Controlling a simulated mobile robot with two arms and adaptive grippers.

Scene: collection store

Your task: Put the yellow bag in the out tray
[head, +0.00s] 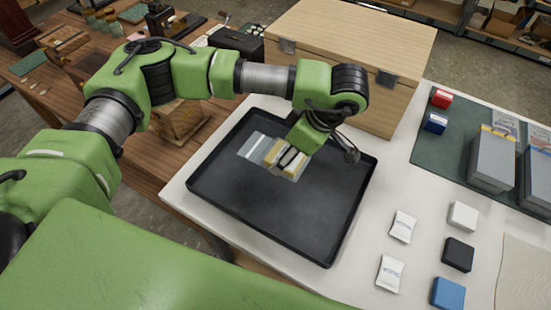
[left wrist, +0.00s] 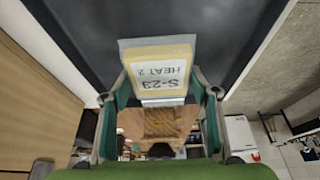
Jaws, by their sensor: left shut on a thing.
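The yellow bag (left wrist: 160,52) is a pale yellow padded piece with a white label reading "S-23 HEAT 2" in the left wrist view. My left gripper (left wrist: 160,88) is shut on it, one finger on each side. In the head view the yellow bag (head: 272,151) is partly hidden by my left gripper (head: 290,158), over the black tray (head: 225,198). A pale grey, see-through flat piece (head: 252,147) shows beside it; whether it belongs to the bag is unclear. I cannot tell whether the bag touches the tray floor. My right gripper is not in view.
A large wooden box (head: 345,45) stands behind the tray. To the right lie white packets (head: 403,226), a black block (head: 457,254), a blue block (head: 447,293) and a green mat (head: 445,160) with grey boxes (head: 492,160). The tray's front part is clear.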

